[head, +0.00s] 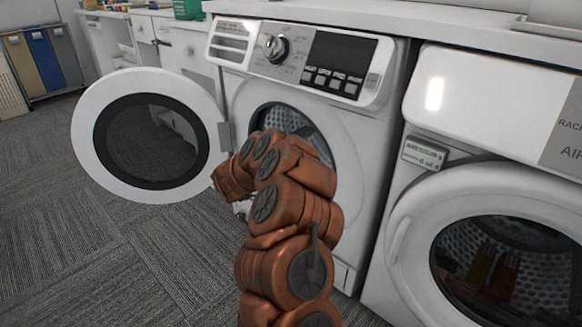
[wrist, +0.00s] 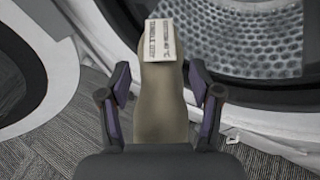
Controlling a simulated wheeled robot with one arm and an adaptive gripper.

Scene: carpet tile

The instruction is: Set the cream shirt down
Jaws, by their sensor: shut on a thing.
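The cream shirt (wrist: 160,110) shows in the wrist view as a narrow, folded tan-cream bundle with a white printed label (wrist: 166,40) at its far end. My gripper (wrist: 160,82) is shut on it, with one dark finger on each side. The bundle is in front of the open washer, with the perforated drum (wrist: 240,35) behind it to the upper right and carpet below. In the head view my arm hides the shirt and most of the gripper; only a small grey part shows beside the arm.
The washer (head: 365,130) has its round door (head: 88,140) swung open to the left. A second machine (head: 440,90) with a closed door stands on the right. A counter runs above both. Grey carpet (head: 150,255) is clear at the lower left. Bins (head: 45,55) stand far left.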

